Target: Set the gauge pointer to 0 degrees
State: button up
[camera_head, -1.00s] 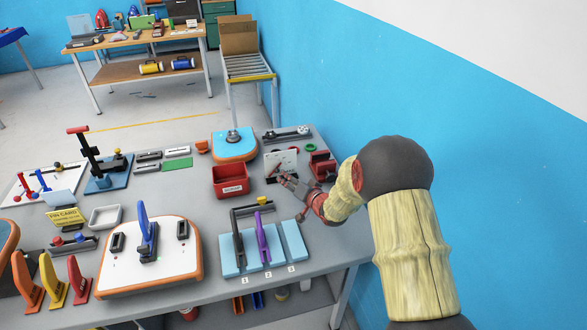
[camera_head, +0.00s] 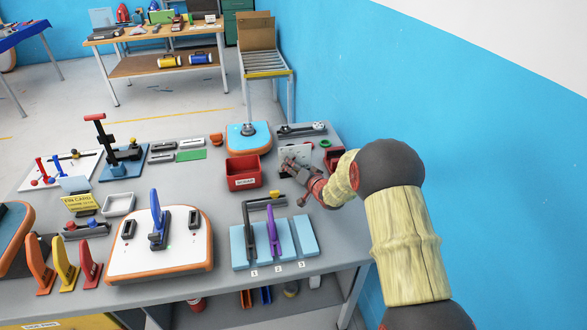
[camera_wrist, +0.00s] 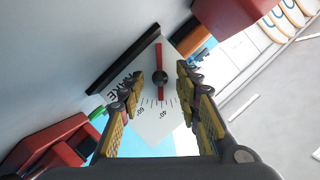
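The gauge is a white plate (camera_wrist: 165,122) with black tick marks and figures, 60° and 40° being readable in the wrist view. Its red pointer (camera_wrist: 159,55) turns on a dark round hub (camera_wrist: 160,77). The pointer lies nearly upright in that picture, its lower end near the scale. My gripper (camera_wrist: 162,90) is open, with one finger on each side of the pointer and a gap on both sides. In the head view my gripper (camera_head: 290,167) is at the gauge plate (camera_head: 300,149) and partly hides it; the pointer cannot be made out there.
A red bin (camera_head: 244,180) stands just left of my gripper. A small dark red fixture (camera_head: 334,158) is close on the right, by the blue wall (camera_head: 430,110). Light blue numbered slabs (camera_head: 305,236) with handles lie in front. A blue-topped orange board (camera_head: 248,146) sits behind left.

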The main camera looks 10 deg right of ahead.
jog(key=shift+c, duration=1.2)
grip_shut()
